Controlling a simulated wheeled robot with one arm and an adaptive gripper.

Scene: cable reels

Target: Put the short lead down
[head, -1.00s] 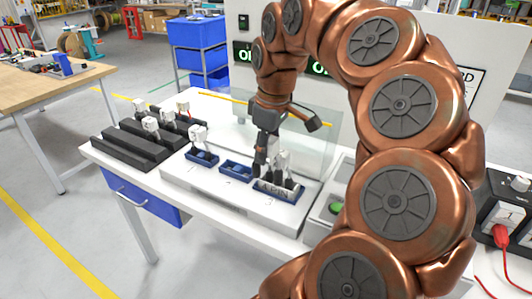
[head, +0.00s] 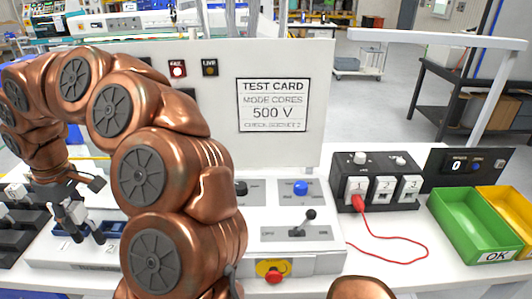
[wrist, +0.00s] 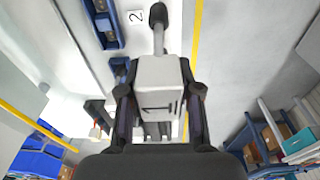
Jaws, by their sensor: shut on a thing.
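My gripper (wrist: 160,95) is shut on a lead (wrist: 158,75), a pale block marked 1 with a short grey stub. In the head view my gripper (head: 88,235) points down at the left, over the row of blue trays. A whitish part of the lead (head: 78,212) shows between the fingers. In the wrist view a long blue tray (wrist: 104,22) lies left of the lead, beside a card marked 2 (wrist: 135,17). I cannot tell whether the lead touches anything below. My arm hides much of the tray row in the head view.
Dark racks with white plugs (head: 15,195) stand at the far left. A panel with a lever (head: 310,214) and red stop button (head: 273,276) is mid-bench. A socket box (head: 378,185) holds a red lead (head: 400,238). Green (head: 475,225) and yellow (head: 510,208) bins are right.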

